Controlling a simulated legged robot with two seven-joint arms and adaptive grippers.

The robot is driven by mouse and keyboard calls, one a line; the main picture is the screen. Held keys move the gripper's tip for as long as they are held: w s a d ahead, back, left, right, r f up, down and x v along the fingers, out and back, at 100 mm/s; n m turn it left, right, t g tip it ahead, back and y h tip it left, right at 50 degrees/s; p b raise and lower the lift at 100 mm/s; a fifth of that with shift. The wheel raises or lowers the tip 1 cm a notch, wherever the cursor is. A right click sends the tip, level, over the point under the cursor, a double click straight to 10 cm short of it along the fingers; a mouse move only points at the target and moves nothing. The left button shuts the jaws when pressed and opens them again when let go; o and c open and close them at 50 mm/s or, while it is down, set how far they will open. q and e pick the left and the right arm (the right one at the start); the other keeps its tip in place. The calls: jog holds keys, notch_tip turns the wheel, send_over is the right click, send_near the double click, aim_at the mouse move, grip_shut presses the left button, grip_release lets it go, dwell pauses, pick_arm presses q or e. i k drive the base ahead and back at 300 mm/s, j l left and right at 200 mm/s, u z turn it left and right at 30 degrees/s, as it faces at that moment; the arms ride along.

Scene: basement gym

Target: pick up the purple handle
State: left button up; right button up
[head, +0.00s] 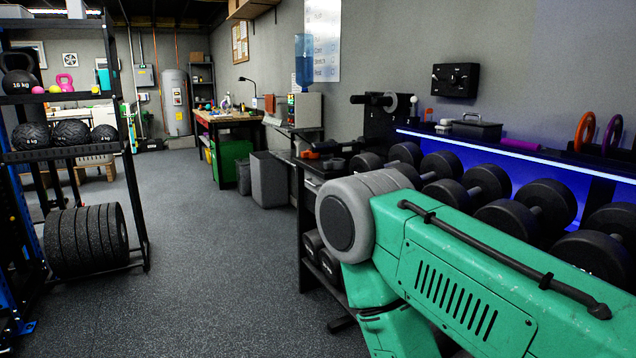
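A purple ring-shaped handle (611,135) stands upright on the dark shelf at the right of the head view. An orange ring-shaped handle (585,131) stands just left of it. My green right arm with a grey joint fills the lower right, in front of the rack and below the handles. Its gripper is not in the picture. My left arm and gripper are not in view either.
A dumbbell rack (330,280) with several black dumbbells (527,212) runs along the right wall. A black box (477,128) sits on its top shelf. A weight shelf (60,153) stands at left. The grey floor (200,270) between them is clear.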

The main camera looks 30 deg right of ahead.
aim_at(530, 146)
jog(key=i+j, duration=0.1)
jog(key=i, duration=1.9)
jog(key=i+z, duration=0.1)
jog(key=z, duration=0.35)
jog(key=i+z, duration=0.1)
jog(key=z, duration=0.4)
jog(key=i+z, duration=0.1)
jog(key=z, duration=0.35)
jog(key=j+z, duration=0.1)
jog(key=z, duration=0.4)
jog(key=i, duration=0.05)
